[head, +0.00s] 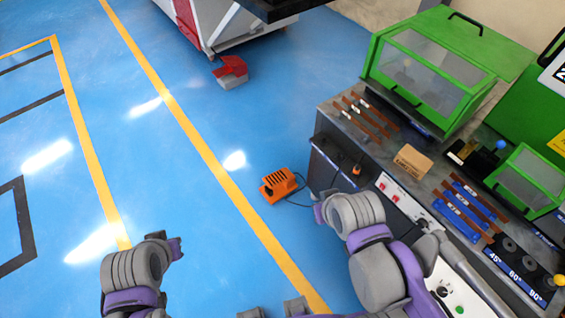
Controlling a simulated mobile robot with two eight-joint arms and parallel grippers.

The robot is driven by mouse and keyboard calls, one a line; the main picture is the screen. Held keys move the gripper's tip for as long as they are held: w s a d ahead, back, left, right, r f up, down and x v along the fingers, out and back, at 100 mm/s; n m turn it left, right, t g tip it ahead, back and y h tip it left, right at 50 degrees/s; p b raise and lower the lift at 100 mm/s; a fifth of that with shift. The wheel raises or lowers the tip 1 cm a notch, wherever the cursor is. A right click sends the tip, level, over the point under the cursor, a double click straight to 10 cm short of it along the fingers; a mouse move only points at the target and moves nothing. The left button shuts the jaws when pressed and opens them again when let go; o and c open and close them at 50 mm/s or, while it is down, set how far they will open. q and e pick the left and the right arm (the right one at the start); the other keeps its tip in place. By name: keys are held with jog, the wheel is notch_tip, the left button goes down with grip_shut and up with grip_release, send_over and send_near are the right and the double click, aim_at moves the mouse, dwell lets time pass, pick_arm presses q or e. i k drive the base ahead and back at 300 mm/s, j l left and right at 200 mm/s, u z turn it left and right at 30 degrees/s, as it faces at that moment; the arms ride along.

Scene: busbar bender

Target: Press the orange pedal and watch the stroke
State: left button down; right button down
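The orange pedal (279,184) sits on the blue floor near the middle of the head view, with a black cable running from it toward the machine bench. My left arm's purple and grey end (175,248) is at the lower left, apart from the pedal. My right arm's purple end (319,213) is below and to the right of the pedal, beside the bench front; I cannot tell its exact distance from the pedal. The fingers of both grippers are not clear, so I cannot see whether they are open or shut.
The bench (330,125) stands on the right with green guarded machines (430,70), copper bars (367,118), a cardboard box (412,161) and blue trays (460,215). A red-and-grey pedal-like unit (232,72) lies farther back. The floor left of the orange pedal is clear, crossed by a yellow line.

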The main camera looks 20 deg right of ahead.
aim_at(273, 179)
jog(key=i+j+z, duration=0.15)
jog(key=i+z, duration=0.35)
jog(key=i, duration=0.45)
